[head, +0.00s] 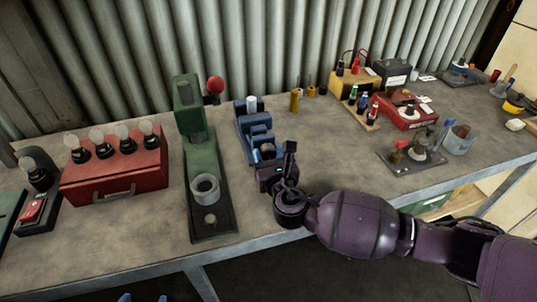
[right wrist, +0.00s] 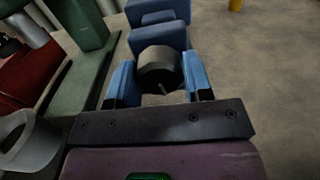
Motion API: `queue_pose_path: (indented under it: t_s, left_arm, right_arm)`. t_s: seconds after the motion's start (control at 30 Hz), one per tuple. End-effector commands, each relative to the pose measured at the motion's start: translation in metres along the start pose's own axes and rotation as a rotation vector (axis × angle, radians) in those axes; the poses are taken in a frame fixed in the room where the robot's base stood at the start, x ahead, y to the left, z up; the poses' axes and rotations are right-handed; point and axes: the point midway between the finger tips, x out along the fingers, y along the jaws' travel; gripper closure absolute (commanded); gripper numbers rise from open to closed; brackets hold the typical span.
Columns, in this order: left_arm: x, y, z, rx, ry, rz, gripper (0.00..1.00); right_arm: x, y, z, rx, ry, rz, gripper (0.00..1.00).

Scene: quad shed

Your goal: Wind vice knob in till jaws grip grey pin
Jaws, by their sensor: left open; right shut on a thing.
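The blue vice (head: 256,128) stands on the bench, right of the green press. A light grey pin (head: 252,103) stands upright at its far end, by the jaws; I cannot tell whether they touch it. The dark round vice knob (right wrist: 159,66) is at the vice's near end. My right gripper (head: 267,158) is at that end, with its blue fingers (right wrist: 160,84) shut on either side of the knob. In the head view the gripper mostly hides the knob. Only the blue fingertips of my left gripper (head: 143,298) show, apart and empty, below the bench's front edge.
A green press (head: 203,165) with a red ball lever stands close left of the vice. A red box (head: 117,172) with bulbs is further left. Brass pieces (head: 295,100), battery boxes and a grey cup (head: 457,140) are to the right. Bench between is clear.

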Motion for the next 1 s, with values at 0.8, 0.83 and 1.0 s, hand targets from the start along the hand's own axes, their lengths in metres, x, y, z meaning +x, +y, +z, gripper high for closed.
queue_pose_path:
  t_s: [0.8,0.83,1.0]
  left_arm:
    - [0.005,0.001,0.0003,0.001,0.004,0.002,0.2]
    - [0.0051,0.001,0.0006,0.001,0.004,0.002,0.2]
    - [0.0048,0.001,0.0032,0.001,0.0,0.002,0.2]
  right_arm:
    - [-0.0003,0.0009,-0.0007,0.651,0.001,-0.002,0.77]
    - [-0.0004,0.001,-0.0007,0.667,0.001,-0.001,0.77]
    - [-0.0003,0.0011,-0.0004,0.745,0.001,-0.002,0.77]
